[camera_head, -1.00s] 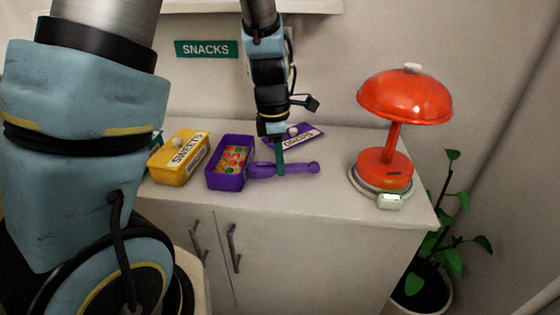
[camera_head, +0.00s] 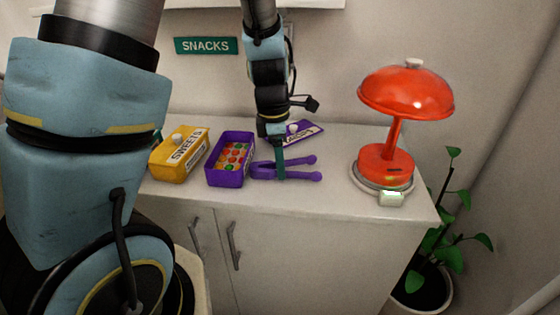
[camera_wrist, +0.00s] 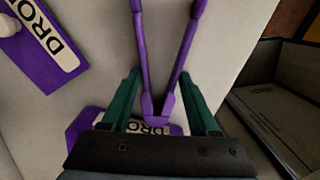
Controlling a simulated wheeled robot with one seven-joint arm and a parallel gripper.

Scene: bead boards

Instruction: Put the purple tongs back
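The purple tongs (camera_head: 306,176) are just right of the open purple box (camera_head: 230,180), over the white counter top, arms spread and pointing right. In the wrist view the tongs (camera_wrist: 143,55) show as a V, with the joined end near the purple box (camera_wrist: 80,125). My gripper (camera_head: 281,172) is around the tongs. Its two green fingers (camera_wrist: 159,75) are open, one on each side, with a gap to the arms. I cannot tell whether the tongs touch the counter. The box holds coloured sweets. Its purple lid (camera_head: 312,130) lies behind, labelled DROPS.
A yellow box labelled SWEETS (camera_head: 170,164) stands left of the purple box. A red lamp (camera_head: 385,165) stands on the right, with a small pale block (camera_head: 391,199) before it. A SNACKS sign (camera_head: 206,46) is on the wall. The counter's front strip (camera_head: 300,205) is clear.

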